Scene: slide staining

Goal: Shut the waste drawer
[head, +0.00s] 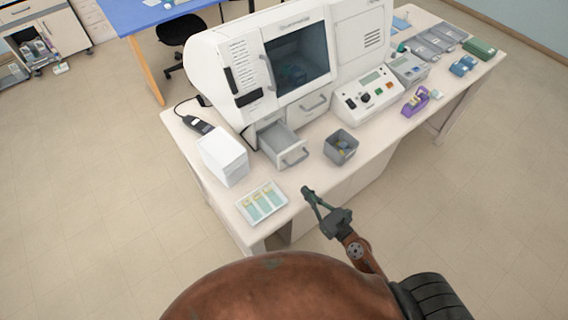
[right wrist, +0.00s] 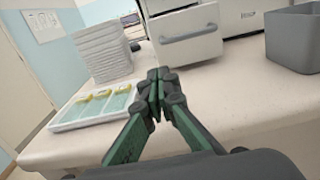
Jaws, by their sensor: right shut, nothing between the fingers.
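The waste drawer (head: 283,146) sticks out open from the lower left front of the white staining machine (head: 290,60). Its front has a grey handle (head: 295,158). In the right wrist view the drawer front (right wrist: 188,36) is straight ahead, beyond the fingertips. My right gripper (head: 306,190) is at the table's front edge, in front of the drawer and apart from it. Its fingers are together and empty, as the right wrist view (right wrist: 157,78) also shows. A second drawer (head: 307,106) beside it looks closed. My left gripper is not in view.
A slide tray (head: 262,203) lies left of the right gripper. A white stack (head: 223,156) stands left of the drawer, and a grey bin (head: 341,147) stands right of it. A control box (head: 368,94) is farther right. The tabletop directly before the drawer is clear.

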